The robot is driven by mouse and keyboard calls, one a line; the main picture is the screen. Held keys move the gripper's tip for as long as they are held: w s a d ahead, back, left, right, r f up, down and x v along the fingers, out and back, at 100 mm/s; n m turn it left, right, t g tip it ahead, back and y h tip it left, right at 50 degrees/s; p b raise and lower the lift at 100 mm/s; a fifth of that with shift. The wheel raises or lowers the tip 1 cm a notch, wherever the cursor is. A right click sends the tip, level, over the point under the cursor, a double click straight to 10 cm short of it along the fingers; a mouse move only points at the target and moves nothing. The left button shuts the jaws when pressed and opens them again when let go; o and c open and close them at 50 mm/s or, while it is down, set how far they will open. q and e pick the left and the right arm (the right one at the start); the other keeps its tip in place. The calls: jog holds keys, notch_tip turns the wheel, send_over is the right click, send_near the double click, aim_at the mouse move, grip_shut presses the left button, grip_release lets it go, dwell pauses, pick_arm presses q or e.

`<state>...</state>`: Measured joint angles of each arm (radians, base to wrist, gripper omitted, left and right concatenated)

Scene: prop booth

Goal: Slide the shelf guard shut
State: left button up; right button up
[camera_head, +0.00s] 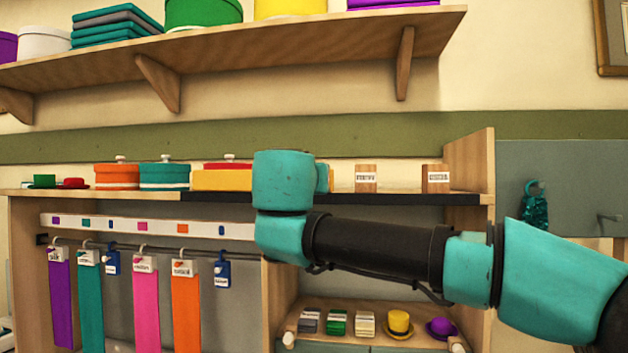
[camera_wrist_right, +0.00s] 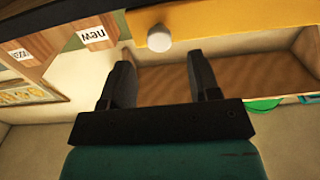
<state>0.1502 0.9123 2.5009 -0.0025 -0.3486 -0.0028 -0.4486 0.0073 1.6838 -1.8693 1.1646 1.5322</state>
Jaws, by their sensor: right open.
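A yellow panel, which I take to be the shelf guard (camera_head: 222,180), stands at the front of the lower shelf top, above a dark edge strip (camera_head: 360,199). My right arm hides its right part in the head view. In the upside-down right wrist view the guard (camera_wrist_right: 245,22) runs along the top, with a white knob (camera_wrist_right: 159,38) near its left end. My right gripper (camera_wrist_right: 160,70) is open and empty. The knob lies between the fingers' lines, just beyond the fingertips, and looks apart from them. The head view hides this gripper behind my wrist. My left gripper is not in view.
Orange (camera_head: 117,176) and teal (camera_head: 164,176) boxes stand left of the guard. Two labelled wooden blocks (camera_head: 366,178) (camera_head: 436,178) stand to the right, before a wooden side wall (camera_head: 470,165). An upper shelf (camera_head: 250,50) overhangs. Coloured strips hang from a rail below.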

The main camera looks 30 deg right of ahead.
jog(key=x, duration=0.6)
grip_shut()
dwell(0.5)
